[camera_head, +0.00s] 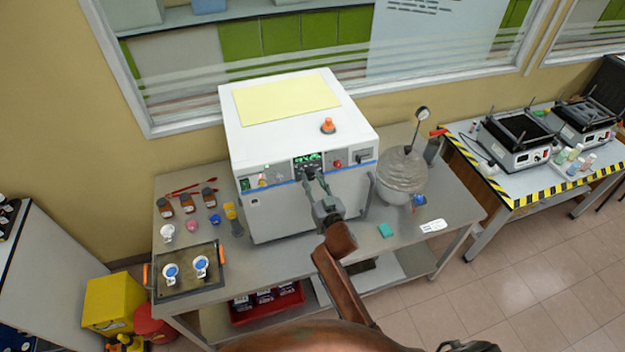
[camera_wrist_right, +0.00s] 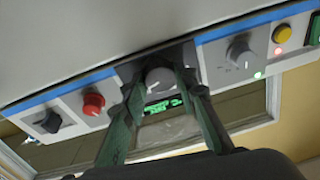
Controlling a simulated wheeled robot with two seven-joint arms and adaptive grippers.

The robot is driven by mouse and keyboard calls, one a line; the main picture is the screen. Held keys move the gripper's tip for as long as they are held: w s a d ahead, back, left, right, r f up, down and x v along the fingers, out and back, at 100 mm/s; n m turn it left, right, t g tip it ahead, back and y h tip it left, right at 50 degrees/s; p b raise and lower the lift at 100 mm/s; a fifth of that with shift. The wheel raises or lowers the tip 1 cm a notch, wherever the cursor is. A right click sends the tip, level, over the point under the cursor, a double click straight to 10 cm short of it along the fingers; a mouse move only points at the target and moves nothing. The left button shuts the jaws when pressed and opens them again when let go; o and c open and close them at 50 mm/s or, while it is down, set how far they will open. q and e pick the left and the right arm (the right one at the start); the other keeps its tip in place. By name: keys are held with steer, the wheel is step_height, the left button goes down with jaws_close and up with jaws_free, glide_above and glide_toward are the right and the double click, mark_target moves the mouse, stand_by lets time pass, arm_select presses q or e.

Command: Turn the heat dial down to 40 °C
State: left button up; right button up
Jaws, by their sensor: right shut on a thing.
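The white oven-like machine (camera_head: 300,210) stands on the grey bench, with a green lit display (camera_head: 308,161) in its front panel. A round grey dial (camera_wrist_right: 159,79) sits by the display, which also shows in the right wrist view (camera_wrist_right: 163,104); its digits are too small to read surely. My right gripper (camera_head: 316,182) is at the panel just below the display. In the right wrist view its two fingers (camera_wrist_right: 162,85) are shut on the grey dial, one on each side. The dial's mark is not clear. My left gripper is not in view.
Beside the gripped dial are a second grey knob (camera_wrist_right: 240,53), a yellow button (camera_wrist_right: 282,33), a red button (camera_wrist_right: 93,103) and a black switch (camera_wrist_right: 50,122). A glass vessel (camera_head: 402,173) stands right of the machine; small bottles (camera_head: 187,203) and a tray (camera_head: 188,287) are left.

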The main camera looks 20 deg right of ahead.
steer(key=shift+n, duration=0.3)
steer(key=n+p, duration=0.1)
steer(key=n, duration=0.1)
steer(key=n+y+p, duration=0.1)
steer(key=n+p, duration=0.1)
steer(key=n, duration=0.1)
steer(key=shift+r+g+y, duration=0.15)
steer(key=shift+g+y, duration=0.15)
steer(key=n+p, duration=0.1)
steer(key=n, duration=0.2)
steer(key=shift+g, duration=0.3)
steer(key=shift+n+y+p, duration=0.4)
steer(key=shift+n, duration=0.6)
steer(key=n, duration=0.3)
steer(key=shift+g, duration=0.4)
steer(key=n+g, duration=0.1)
steer(key=n, duration=0.3)
steer(key=shift+n, duration=0.3)
steer(key=n, duration=0.3)
steer(key=shift+g, duration=0.3)
steer(key=shift+n+g+h, duration=0.3)
steer(key=shift+n+g, duration=0.1)
steer(key=shift+n, duration=1.4)
